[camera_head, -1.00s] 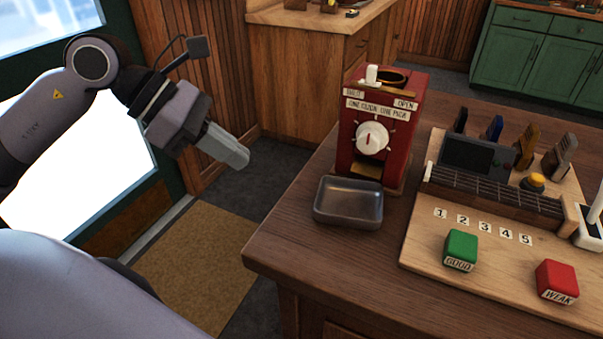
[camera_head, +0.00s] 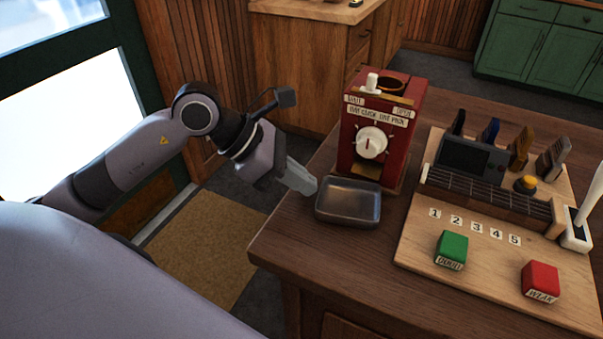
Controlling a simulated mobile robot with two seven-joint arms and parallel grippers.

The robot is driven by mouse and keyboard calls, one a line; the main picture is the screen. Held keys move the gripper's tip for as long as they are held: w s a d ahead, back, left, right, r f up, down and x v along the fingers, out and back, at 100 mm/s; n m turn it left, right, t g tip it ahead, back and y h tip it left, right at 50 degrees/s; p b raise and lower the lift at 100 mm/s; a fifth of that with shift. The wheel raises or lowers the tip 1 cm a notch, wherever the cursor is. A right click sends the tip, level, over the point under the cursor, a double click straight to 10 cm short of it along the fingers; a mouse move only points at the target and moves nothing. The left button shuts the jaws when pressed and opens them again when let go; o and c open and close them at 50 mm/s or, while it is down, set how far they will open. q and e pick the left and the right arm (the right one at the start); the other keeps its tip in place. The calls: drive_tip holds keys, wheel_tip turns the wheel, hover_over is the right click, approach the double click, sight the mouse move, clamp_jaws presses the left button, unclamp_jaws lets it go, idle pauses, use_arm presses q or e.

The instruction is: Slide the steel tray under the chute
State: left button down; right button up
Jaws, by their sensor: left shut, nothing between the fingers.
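The steel tray (camera_head: 348,215) is a shallow grey rectangular dish on the wooden table, near its left edge. It sits just in front of the red dispenser box (camera_head: 377,135), which has a white dial and a small yellowish chute opening (camera_head: 366,173) low on its front. My left gripper (camera_head: 312,187) is shut and empty, its tip right beside the tray's left rim. I cannot tell if it touches the tray. My right gripper is not in view.
A light board (camera_head: 415,246) right of the dispenser holds a fretboard, a dark display (camera_head: 468,158), several upright picks, a yellow button (camera_head: 526,183), a green block (camera_head: 452,250) and a red block (camera_head: 541,282). The table front (camera_head: 330,265) is bare.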

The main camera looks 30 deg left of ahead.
use_arm(q)
drive_tip(key=shift+d, duration=0.1)
idle(0.3)
drive_tip(key=shift+w+d+b, duration=0.35)
drive_tip(key=shift+w+d, duration=0.2)
drive_tip(key=shift+d, duration=0.25)
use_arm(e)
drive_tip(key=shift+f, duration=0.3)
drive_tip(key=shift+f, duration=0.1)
